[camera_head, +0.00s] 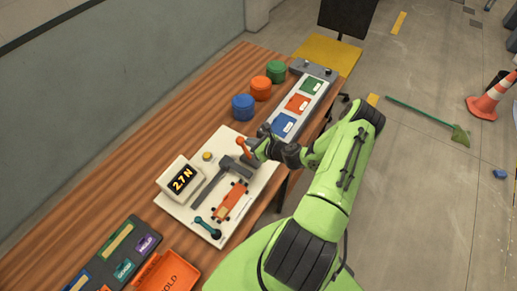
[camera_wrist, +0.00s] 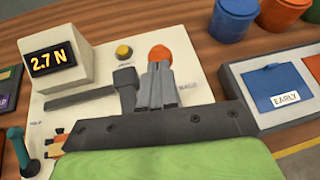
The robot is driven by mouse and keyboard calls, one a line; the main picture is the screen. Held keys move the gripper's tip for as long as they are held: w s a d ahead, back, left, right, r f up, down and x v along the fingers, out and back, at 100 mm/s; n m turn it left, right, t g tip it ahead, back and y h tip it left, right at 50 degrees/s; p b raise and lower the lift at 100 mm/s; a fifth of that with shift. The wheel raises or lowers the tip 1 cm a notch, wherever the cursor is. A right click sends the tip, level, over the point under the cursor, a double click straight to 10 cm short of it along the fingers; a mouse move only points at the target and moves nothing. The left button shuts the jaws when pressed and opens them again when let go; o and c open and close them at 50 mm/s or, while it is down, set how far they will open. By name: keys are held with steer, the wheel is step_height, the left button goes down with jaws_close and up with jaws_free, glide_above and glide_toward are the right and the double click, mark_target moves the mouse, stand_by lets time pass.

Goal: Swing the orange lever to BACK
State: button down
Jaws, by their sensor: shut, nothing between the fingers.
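The orange lever (camera_head: 242,144) stands on the white panel (camera_head: 186,212), its knob close to my gripper (camera_head: 258,146) in the head view. In the wrist view its round orange knob (camera_wrist: 160,54) shows just beyond the tips of my gripper (camera_wrist: 160,70). The two grey fingers are together with nothing between them. They hide the lever's lower part, so I cannot tell whether they touch it. Small labels are printed on the panel; the one right of the fingers is too blurred to read surely.
A display reading 2.7 N (camera_head: 181,181), a yellow button (camera_head: 207,156), a dark grey T-shaped part (camera_head: 222,172), an orange roller piece (camera_head: 230,201) and a teal lever (camera_head: 207,227) share the panel. Coloured pots (camera_head: 243,107) and a tray of cards (camera_head: 298,103) stand beyond.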

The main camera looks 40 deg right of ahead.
steer(key=b+v, duration=0.1)
steer(key=v, duration=1)
steer(key=shift+r, duration=0.4)
steer(key=shift+a, duration=0.1)
